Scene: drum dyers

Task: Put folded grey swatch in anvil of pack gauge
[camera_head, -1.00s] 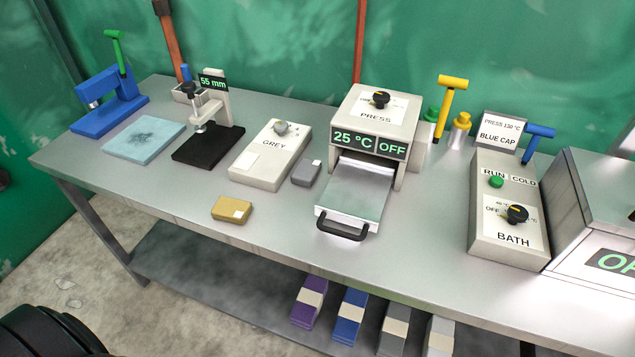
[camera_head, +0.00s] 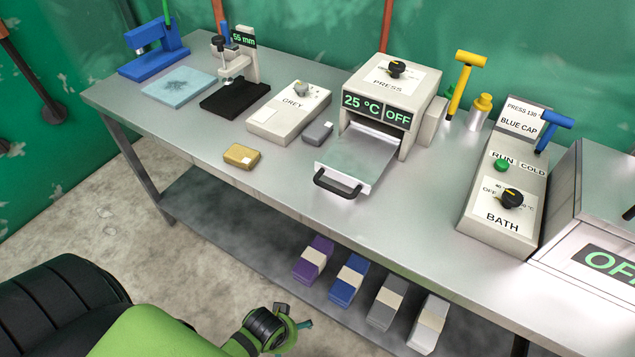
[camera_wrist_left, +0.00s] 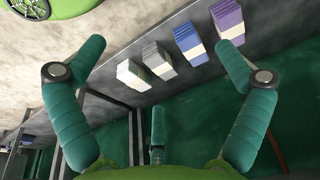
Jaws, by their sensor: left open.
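My left gripper (camera_wrist_left: 163,48) is open and empty in the left wrist view, pointed at the lower shelf. In the head view only part of it shows at the bottom, well below the bench top. My right gripper is not in view.
A mustard block (camera_head: 241,156) lies near the bench's front edge. The press (camera_head: 392,92) has its tray pulled out, right of the swatch. A blue tool (camera_head: 155,50) and a pale blue pad (camera_head: 179,86) are at the far left. Several banded stacks sit on the lower shelf (camera_head: 240,220).

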